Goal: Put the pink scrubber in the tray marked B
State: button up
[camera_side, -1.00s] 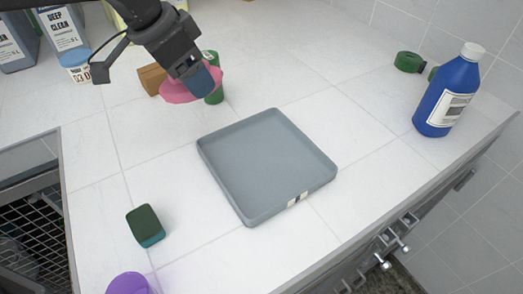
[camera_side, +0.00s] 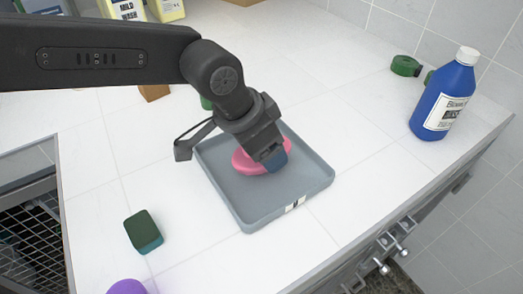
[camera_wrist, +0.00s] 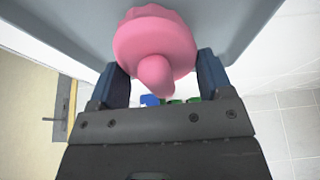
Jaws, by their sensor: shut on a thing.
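The pink scrubber (camera_side: 247,163) is in my gripper (camera_side: 271,158), over the inside of the grey tray (camera_side: 256,216). In the side view my gripper covers part of it, and I cannot tell whether it touches the tray floor. In the wrist view the scrubber (camera_wrist: 154,45) has a round scalloped head and a knob between the two blue fingers of my gripper (camera_wrist: 164,80). The tray has a small white label on its front wall; its mark is too small to read.
A green sponge (camera_side: 143,231) lies left of the tray, with a purple object (camera_side: 127,287) at the bottom edge. A blue bottle (camera_side: 446,95) and a green roll (camera_side: 405,66) stand at the right. A wire rack (camera_side: 32,240) is at the left.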

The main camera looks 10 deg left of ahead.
jog(key=shift+f, duration=1.15)
jog(key=shift+f, duration=0.2)
jog(key=o, duration=0.9)
jog(key=shift+o, duration=0.2)
jog(key=v, duration=1.2)
jog(key=shift+r, duration=0.25)
